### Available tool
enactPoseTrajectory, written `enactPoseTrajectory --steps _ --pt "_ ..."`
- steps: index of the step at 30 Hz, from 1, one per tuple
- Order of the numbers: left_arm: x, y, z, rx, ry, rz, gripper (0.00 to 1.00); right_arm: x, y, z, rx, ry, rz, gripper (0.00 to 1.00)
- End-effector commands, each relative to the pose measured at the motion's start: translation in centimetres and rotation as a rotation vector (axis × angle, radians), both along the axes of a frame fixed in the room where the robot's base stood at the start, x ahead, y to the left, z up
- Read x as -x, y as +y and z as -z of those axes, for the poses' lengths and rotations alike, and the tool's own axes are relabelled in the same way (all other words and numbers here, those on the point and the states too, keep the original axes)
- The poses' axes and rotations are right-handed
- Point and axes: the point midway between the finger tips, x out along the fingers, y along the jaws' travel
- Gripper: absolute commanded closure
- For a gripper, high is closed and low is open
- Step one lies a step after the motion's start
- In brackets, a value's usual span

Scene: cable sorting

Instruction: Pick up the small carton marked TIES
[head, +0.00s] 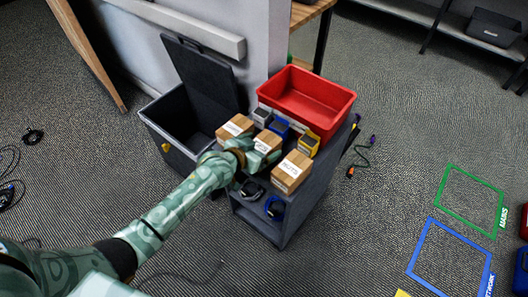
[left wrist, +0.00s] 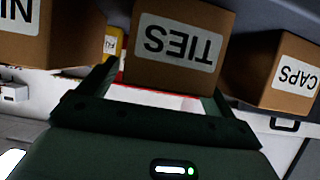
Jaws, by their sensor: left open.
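The small carton marked TIES (left wrist: 178,45) is brown with a white label, upside down in the left wrist view. In the head view it is the middle carton (head: 266,143) on the dark cart. My left gripper (head: 245,157) is at its near side; in the left wrist view the open fingers (left wrist: 160,90) stand at the carton's two sides. I cannot tell whether they touch it. The carton marked CAPS (left wrist: 278,72) is to its right in the left wrist view, and another carton (left wrist: 50,30) with a cut-off label to its left. My right gripper is not in view.
The dark cart (head: 272,222) also holds a red bin (head: 325,98), small blue, grey and yellow boxes, and cable coils on a lower level. A dark lidded bin (head: 165,122) stands left of it. Coloured floor outlines lie on open floor at right.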

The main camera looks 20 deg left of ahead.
Motion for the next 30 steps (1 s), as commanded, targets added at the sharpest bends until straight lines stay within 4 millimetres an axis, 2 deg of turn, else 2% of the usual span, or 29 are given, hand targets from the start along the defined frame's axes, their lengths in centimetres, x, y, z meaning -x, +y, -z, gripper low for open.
enactPoseTrajectory --steps 1,10,11,16,25,30 --pt "-0.6 -0.2 0.9 0.000 0.003 0.000 0.09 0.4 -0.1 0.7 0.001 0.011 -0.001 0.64" --pt "-1.2 -0.4 0.6 -0.001 0.000 0.000 0.09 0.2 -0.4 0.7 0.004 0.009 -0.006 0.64" --pt "-1.2 -0.4 0.6 -0.001 0.000 0.000 0.15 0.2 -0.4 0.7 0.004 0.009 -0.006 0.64" --pt "-1.2 -0.3 0.6 -0.001 0.000 0.000 0.62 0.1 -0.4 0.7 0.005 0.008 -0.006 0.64" --pt "-1.2 -0.3 0.5 -0.002 -0.002 0.000 0.62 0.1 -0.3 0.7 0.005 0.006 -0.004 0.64" --pt "-1.2 -0.3 -1.0 -0.002 -0.005 0.000 0.62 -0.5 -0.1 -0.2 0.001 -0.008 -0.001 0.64"
